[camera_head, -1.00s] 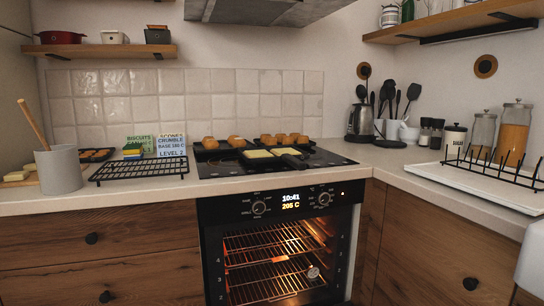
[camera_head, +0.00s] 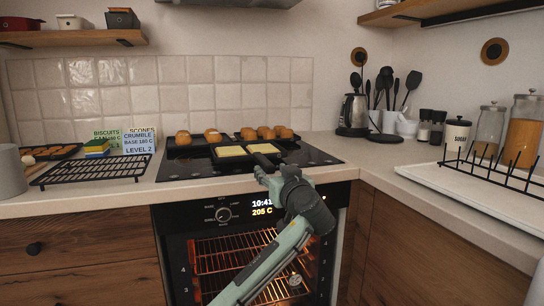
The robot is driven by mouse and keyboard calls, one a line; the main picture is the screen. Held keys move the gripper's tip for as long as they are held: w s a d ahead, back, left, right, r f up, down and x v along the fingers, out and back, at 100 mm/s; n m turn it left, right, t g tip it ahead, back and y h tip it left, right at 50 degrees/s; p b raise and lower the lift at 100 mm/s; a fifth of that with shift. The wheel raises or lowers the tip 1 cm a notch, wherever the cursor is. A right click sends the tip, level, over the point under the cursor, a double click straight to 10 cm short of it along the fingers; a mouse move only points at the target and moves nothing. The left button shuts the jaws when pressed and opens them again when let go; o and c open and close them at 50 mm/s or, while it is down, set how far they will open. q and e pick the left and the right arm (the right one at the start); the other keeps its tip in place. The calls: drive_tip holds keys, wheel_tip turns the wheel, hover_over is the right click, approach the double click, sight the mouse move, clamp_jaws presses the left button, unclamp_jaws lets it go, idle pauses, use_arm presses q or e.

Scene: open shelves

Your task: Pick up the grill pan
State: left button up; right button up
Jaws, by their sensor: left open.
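The grill pan (camera_head: 232,159) is a dark, shallow pan on the black hob, with two pale yellow slabs in it. Its dark handle (camera_head: 263,160) points toward the front of the counter. My left gripper (camera_head: 264,171) is open at the end of the grey-green arm, close to the handle's front end. The wrist and arm rise from the bottom of the view. I cannot tell whether the fingers touch the handle. My right gripper is not in view.
A tray of several brown buns (camera_head: 276,132) stands behind the pan. A black wire rack (camera_head: 92,171) and recipe cards (camera_head: 140,142) are on the left. The lit oven (camera_head: 240,265) is below. A kettle (camera_head: 354,112) and utensils are on the right. The right part of the hob is clear.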

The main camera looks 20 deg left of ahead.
sight(264, 158)
use_arm(q)
drive_tip(key=shift+w+r, duration=0.3)
drive_tip(key=shift+r, duration=0.2)
drive_tip(key=shift+w+a, duration=0.25)
drive_tip(key=shift+w, duration=0.05)
drive_tip(key=p+x, duration=0.1)
drive_tip(key=x, duration=0.4)
drive_tip(key=shift+w+a+r+p, duration=0.1)
drive_tip(key=shift+a+r+p, duration=0.1)
drive_tip(key=shift+a+p, duration=0.2)
drive_tip(key=shift+w+a+f, duration=0.1)
drive_tip(key=shift+w+a, duration=0.15)
drive_tip(key=shift+w, duration=0.2)
clamp_jaws()
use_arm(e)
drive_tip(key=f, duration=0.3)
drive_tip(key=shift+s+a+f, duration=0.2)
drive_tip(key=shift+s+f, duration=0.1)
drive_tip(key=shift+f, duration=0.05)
